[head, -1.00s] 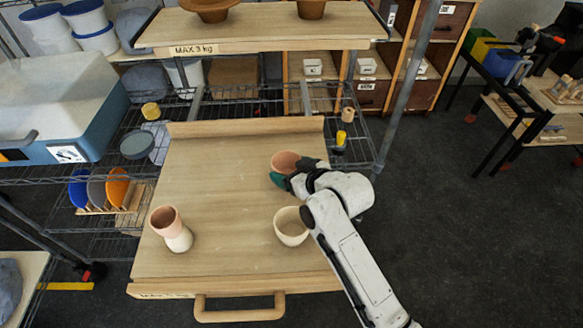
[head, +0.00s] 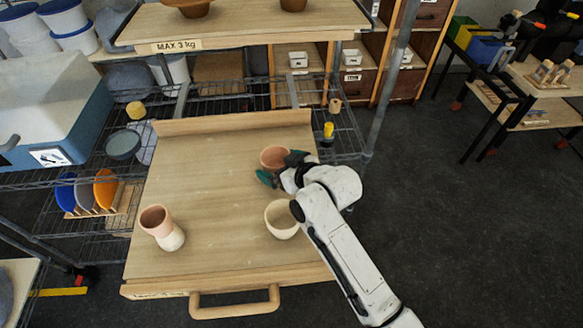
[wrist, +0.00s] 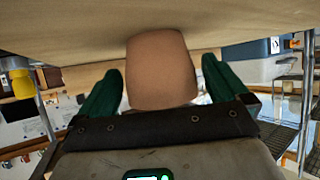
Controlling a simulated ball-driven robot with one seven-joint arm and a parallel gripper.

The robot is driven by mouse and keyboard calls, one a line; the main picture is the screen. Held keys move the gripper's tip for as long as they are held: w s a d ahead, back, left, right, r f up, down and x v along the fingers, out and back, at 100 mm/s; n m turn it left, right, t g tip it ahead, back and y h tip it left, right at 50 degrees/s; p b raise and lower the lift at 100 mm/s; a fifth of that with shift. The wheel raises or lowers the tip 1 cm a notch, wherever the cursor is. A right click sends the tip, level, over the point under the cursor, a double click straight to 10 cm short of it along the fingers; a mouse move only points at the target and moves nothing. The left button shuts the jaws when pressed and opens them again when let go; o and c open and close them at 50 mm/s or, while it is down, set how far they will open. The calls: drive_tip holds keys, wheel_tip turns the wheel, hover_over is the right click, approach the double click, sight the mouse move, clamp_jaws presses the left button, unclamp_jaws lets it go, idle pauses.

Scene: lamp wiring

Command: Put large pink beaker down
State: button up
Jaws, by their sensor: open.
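The large pink beaker (head: 273,155) stands upright on the wooden tray board (head: 215,215), near its back right. In the wrist view, which is upside down, the beaker (wrist: 162,70) has its base at the board. My gripper (head: 281,168) reaches in from the right at the beaker. Its green fingers are open, one on each side of the beaker, and in the wrist view (wrist: 160,88) a gap shows on both sides. The lower part of the beaker is partly hidden by the fingers in the head view.
A cream bowl-like cup (head: 281,221) stands just in front of my wrist, close to my arm. The middle of the board is clear. A raised rim (head: 232,122) closes its back.

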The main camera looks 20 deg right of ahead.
drive_tip(key=b+v, duration=0.2)
drive_tip(key=v, duration=0.8)
drive_tip(key=shift+s+r, duration=0.25)
drive_tip(key=shift+r, duration=0.1)
drive_tip(key=shift+d, duration=0.15)
